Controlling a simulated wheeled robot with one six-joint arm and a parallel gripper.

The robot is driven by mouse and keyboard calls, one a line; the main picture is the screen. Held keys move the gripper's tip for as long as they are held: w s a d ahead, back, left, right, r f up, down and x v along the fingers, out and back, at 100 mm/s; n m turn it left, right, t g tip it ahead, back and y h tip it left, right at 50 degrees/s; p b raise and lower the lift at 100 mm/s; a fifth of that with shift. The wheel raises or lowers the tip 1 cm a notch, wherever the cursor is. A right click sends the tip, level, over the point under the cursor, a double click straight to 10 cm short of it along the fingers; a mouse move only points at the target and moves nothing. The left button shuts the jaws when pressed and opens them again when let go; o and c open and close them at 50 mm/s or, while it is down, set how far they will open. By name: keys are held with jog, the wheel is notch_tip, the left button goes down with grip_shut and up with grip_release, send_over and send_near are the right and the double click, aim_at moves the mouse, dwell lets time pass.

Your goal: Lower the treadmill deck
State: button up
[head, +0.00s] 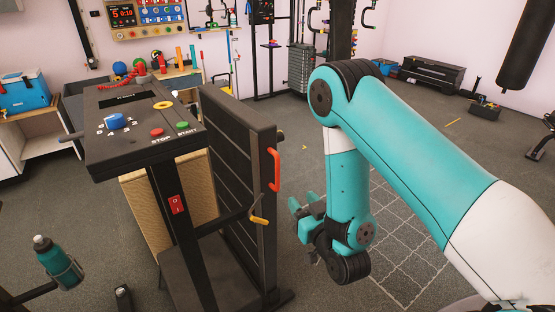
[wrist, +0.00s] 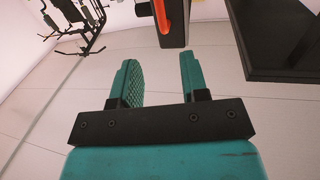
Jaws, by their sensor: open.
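The treadmill deck (head: 238,170) is folded up and stands nearly upright behind the console post. A red handle (head: 274,170) is on its right edge, and a lever with a yellow grip (head: 259,220) sticks out lower down. The console (head: 135,125) has a blue knob (head: 116,121) and red and green buttons. A red rocker switch (head: 177,204) is on the post. My gripper (head: 302,207) is right of the deck, apart from it, open and empty. In the wrist view my open fingers (wrist: 157,78) point toward a dark upright part with an orange-red strip (wrist: 161,16).
A bottle (head: 57,262) sits in a holder at the lower left. A workbench with tools and a blue toolbox (head: 22,91) stands behind at left. Gym machines (head: 302,65) and a punching bag (head: 528,45) are at the back.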

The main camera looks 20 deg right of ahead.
aim_at(279, 170)
jog(key=w+p, duration=0.1)
jog(key=w, duration=0.4)
jog(key=w+a+p, duration=0.1)
jog(key=w+p, duration=0.1)
jog(key=w, duration=0.3)
jog(key=w+p, duration=0.2)
jog(key=w, duration=0.3)
jog(key=shift+w+a, duration=0.15)
jog(key=shift+a, duration=0.25)
grip_shut()
